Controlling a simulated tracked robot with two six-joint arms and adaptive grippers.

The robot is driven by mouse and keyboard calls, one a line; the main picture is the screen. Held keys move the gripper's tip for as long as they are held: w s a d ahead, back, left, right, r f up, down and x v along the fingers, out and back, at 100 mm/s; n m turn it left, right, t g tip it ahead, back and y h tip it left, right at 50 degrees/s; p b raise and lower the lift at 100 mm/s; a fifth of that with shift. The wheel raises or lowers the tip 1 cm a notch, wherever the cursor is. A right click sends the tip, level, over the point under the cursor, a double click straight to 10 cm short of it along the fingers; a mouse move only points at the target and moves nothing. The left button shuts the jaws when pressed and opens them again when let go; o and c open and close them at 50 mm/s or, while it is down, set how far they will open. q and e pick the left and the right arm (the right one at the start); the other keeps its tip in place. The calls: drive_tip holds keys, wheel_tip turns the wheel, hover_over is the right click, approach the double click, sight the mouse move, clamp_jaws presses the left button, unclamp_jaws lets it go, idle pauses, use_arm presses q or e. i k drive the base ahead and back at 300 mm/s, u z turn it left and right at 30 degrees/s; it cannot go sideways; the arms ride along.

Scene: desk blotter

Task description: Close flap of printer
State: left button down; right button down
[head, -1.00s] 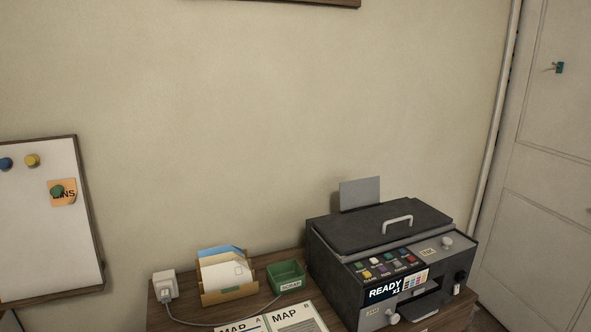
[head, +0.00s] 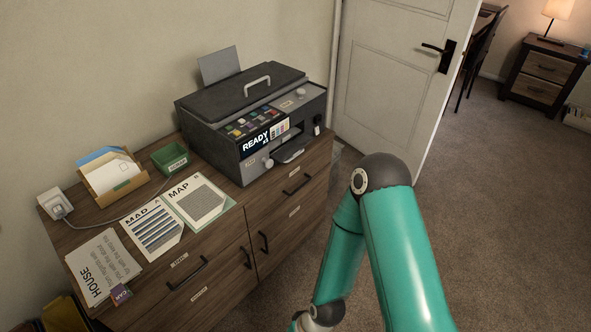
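The printer (head: 262,118) is a dark box standing at the right end of the wooden cabinet top, against the wall. Its top flap (head: 225,100), a dark lid with a light handle (head: 257,84), lies flat or nearly flat; I cannot tell if it is fully down. A grey sheet (head: 219,65) stands up behind it. The front shows coloured buttons, a screen reading READY and an output slot. A teal arm of mine is at the lower right, apart from the printer. Neither gripper is in view.
The cabinet (head: 220,262) has drawers with dark handles.

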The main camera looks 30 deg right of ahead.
sight(294, 148)
drive_tip(key=z, duration=0.5)
drive_tip(key=i, duration=0.9)
drive_tip(key=u, duration=0.4)
